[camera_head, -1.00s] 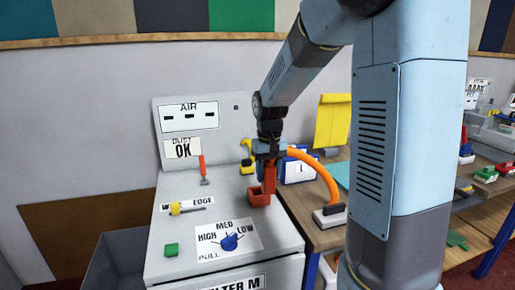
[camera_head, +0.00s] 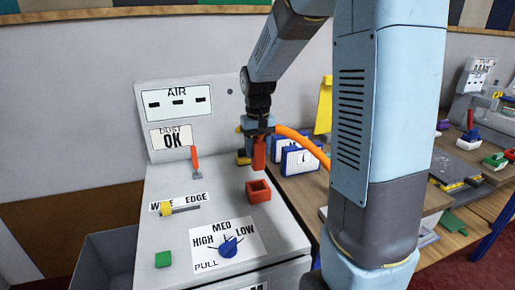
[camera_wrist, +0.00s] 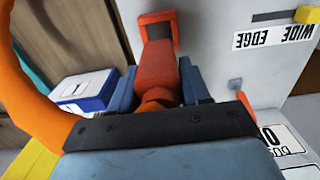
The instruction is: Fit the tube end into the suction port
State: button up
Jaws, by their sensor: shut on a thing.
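The red-orange tube end (camera_head: 259,154) is held pointing down in my gripper (camera_head: 258,133). The orange tube (camera_head: 305,146) curves away to the right. The suction port (camera_head: 258,192) is a red, square, open-topped socket on the grey cabinet top. In the head view the tube end is above and behind the port, with a clear gap between them, and the port looks empty. In the wrist view my gripper's blue fingers (camera_wrist: 158,88) flank the tube end (camera_wrist: 158,65), and the port (camera_wrist: 158,28) shows just beyond its tip.
A wooden bench lies to the right.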

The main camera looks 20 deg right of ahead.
aim_at(258, 164)
jog(key=shift+s+f, duration=0.1)
jog(key=shift+f, duration=2.8)
jog(key=shift+f, duration=2.75)
jog(key=o, duration=1.3)
notch_tip(258, 164, up, 14)
jog(key=shift+f, duration=0.15)
